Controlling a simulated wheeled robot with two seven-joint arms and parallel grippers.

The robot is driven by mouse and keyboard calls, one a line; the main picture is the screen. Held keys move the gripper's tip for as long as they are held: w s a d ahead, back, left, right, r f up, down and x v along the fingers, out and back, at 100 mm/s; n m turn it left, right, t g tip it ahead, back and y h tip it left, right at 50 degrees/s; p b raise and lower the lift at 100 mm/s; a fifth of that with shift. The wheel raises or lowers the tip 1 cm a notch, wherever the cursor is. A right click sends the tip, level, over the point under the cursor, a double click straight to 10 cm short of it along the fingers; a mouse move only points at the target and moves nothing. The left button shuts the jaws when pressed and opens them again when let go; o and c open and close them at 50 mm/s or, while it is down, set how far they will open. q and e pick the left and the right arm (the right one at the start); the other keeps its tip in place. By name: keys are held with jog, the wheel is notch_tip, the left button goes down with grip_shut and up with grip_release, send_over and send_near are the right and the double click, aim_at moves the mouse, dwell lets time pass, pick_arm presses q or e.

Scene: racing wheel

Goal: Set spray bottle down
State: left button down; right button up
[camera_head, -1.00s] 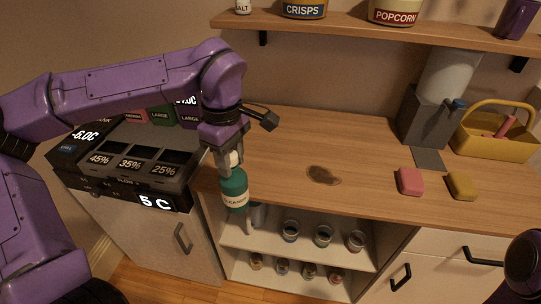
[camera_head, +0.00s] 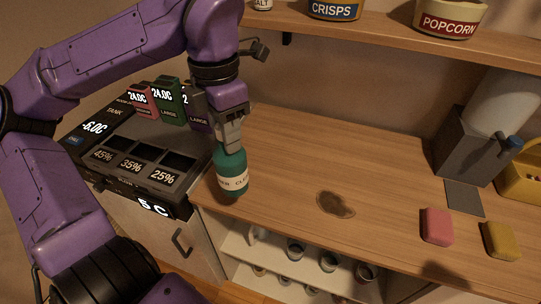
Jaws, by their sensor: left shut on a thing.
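A green spray bottle (camera_head: 231,171) with a cream cleaner label is upright at the left end of the wooden counter (camera_head: 285,165). My left gripper (camera_head: 229,140) is shut on the bottle's top from above, and its fingers hide the bottle's head. The bottle's base is over the counter near its front left edge; I cannot tell whether it touches the wood. My right gripper is not in view.
A dark stain (camera_head: 336,204) lies mid-counter. A pink sponge (camera_head: 437,226) and a yellow sponge (camera_head: 501,240) lie to the right. A black machine (camera_head: 150,150) stands close left of the bottle. The shelf (camera_head: 380,35) overhangs the back.

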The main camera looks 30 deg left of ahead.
pick_arm(q)
jog(key=w+f+p, duration=0.3)
jog(key=w+f, duration=0.9)
jog(key=shift+d, duration=0.2)
jog(key=shift+f, duration=0.2)
jog(key=c, duration=0.8)
grip_release()
jog(key=shift+o, duration=0.2)
notch_tip(320, 180, up, 12)
jog(key=shift+r+b, duration=0.15)
jog(key=shift+b, duration=0.2)
